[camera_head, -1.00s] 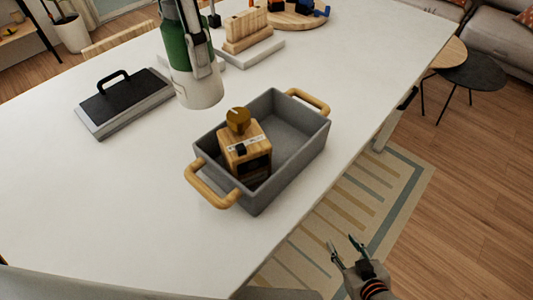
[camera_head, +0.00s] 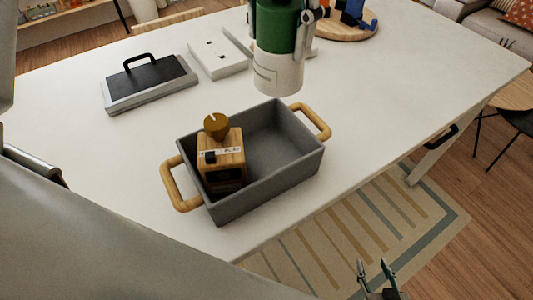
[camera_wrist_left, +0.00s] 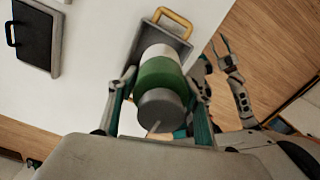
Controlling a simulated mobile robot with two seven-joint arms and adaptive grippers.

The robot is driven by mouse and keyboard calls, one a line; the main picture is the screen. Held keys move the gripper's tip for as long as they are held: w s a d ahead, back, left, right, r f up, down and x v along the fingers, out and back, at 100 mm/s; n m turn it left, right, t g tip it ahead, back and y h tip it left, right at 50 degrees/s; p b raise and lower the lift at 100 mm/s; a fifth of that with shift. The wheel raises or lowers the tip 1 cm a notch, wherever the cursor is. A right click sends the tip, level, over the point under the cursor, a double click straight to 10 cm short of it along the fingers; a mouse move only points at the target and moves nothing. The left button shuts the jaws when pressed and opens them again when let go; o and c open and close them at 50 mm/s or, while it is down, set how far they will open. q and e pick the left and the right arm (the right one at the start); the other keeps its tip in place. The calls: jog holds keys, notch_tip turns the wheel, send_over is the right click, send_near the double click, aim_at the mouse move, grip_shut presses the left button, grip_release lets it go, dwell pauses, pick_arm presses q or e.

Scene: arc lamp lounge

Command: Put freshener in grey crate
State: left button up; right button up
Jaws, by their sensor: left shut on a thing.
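The freshener, a green and white can (camera_head: 277,45), is held upright in my left gripper (camera_head: 280,22) in the head view. It is in the air above the table, just beyond the far wall of the grey crate. The left wrist view shows the can (camera_wrist_left: 160,75) between the two fingers of the left gripper (camera_wrist_left: 155,100). The grey crate (camera_head: 265,193) with wooden handles stands on the white table; its right part is empty. My right gripper (camera_head: 375,275) is low at the bottom right, beyond the table's front edge, with its fingers apart and nothing between them.
A wooden block-like thing with a brass knob (camera_head: 222,160) stands in the crate's left part. A black-topped grey slab with a handle (camera_head: 150,83) and a white plate (camera_head: 217,58) lie at the back. A round wooden board (camera_head: 345,30) holds colored items.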

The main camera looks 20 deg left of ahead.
pick_arm(q)
jog(key=shift+a+f+b, duration=0.1)
jog(key=shift+f+b, duration=0.65)
jog(key=shift+f, duration=9.1)
jog(key=shift+f, duration=0.15)
jog(key=o, duration=1.9)
